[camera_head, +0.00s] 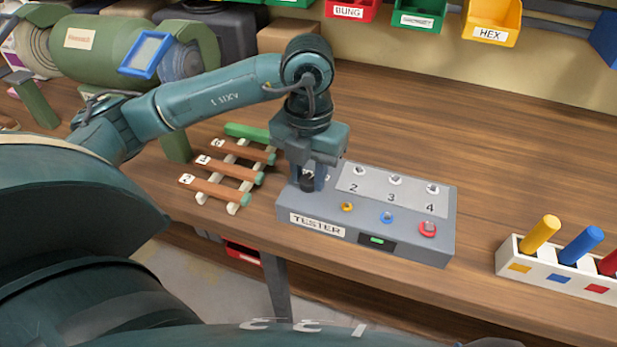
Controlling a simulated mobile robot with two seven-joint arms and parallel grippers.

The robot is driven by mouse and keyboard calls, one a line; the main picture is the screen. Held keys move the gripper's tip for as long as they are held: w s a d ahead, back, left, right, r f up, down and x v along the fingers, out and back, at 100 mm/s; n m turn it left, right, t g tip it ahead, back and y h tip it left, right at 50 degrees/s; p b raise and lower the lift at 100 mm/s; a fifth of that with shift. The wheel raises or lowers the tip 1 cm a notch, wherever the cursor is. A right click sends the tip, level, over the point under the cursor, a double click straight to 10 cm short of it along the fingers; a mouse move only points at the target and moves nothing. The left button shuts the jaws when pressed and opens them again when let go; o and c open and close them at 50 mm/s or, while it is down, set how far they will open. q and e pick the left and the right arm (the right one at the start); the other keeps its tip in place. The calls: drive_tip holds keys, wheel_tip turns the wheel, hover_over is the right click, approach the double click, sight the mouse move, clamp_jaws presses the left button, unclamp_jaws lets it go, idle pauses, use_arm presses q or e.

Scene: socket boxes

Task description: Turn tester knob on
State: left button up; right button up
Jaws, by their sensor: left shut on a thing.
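The grey tester box (280,209) sits on the wooden bench, with a "TESTER" label on its front face. Its top has a light panel with numbered positions; 2, 3 and 4 show, each with a small metal fitting. A black knob (308,183) is at the box's left end. My left gripper (309,176) points down over that end and is shut on the knob. The gripper hides part of the knob and the panel's left end. Yellow, blue and red round parts line the front of the top. A small green light (376,240) shows on the front face. My right gripper is not in view.
A wooden rack (232,172) with several brown rods stands close left of the tester. A white holder (510,262) with yellow, blue and red pegs is at the right. Coloured bins hang at the back, including a yellow "HEX" bin (491,18). The bench behind the tester is clear.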

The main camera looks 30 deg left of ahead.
sight(308, 179)
use_arm(q)
drive_tip(key=shift+m+b, duration=0.45)
drive_tip(key=shift+m, duration=0.35)
drive_tip(key=o, duration=1)
drive_tip(key=shift+r, duration=0.1)
wheel_tip(308, 179, up, 13)
drive_tip(key=p, duration=0.3)
